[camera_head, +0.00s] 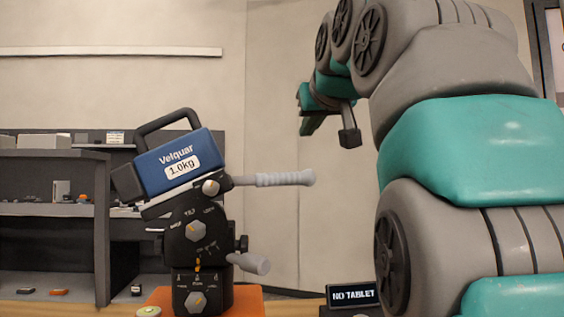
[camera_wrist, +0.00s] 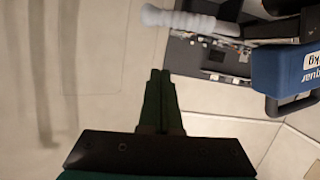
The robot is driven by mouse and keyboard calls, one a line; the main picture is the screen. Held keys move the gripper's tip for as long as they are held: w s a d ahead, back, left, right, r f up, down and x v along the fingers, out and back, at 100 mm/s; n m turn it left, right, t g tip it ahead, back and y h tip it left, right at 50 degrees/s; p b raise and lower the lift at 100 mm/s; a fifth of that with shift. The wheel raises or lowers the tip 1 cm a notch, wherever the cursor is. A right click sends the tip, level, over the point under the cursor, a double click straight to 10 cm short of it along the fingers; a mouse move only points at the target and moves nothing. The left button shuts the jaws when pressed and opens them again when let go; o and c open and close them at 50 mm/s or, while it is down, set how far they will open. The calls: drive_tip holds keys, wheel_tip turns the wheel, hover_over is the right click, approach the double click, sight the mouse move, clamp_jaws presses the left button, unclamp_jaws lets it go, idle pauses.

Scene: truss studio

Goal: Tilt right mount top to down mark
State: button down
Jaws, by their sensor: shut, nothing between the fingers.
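A black tilting mount (camera_head: 195,235) with dials stands at the lower left of the head view. Its top carries a blue block (camera_head: 178,160) marked "Velquar 1.0kg", tilted with its right end higher. A grey-gripped handle (camera_head: 285,179) points right from the mount top, nearly level. In the wrist view the handle (camera_wrist: 178,20) is at the top and the blue block (camera_wrist: 285,72) at the right edge. My gripper (camera_wrist: 160,72) is shut and empty, apart from the handle. The small dial marks are too small to read surely. Only one mount shows.
A second, shorter grey handle (camera_head: 250,263) sticks out low on the mount. The mount stands on an orange base (camera_head: 248,300). A "NO TABLET" sign (camera_head: 352,295) is to the right. Dark shelves (camera_head: 50,180) stand behind at left. Space right of the upper handle is clear.

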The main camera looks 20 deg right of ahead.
drive_tip(key=w+d+f+m+h, duration=0.1)
drive_tip(key=w+d+f, duration=0.2)
drive_tip(key=w+f, duration=0.3)
drive_tip(key=shift+w+d+p, duration=0.15)
drive_tip(key=shift+w+p, duration=0.2)
drive_tip(key=shift+w, duration=1.35)
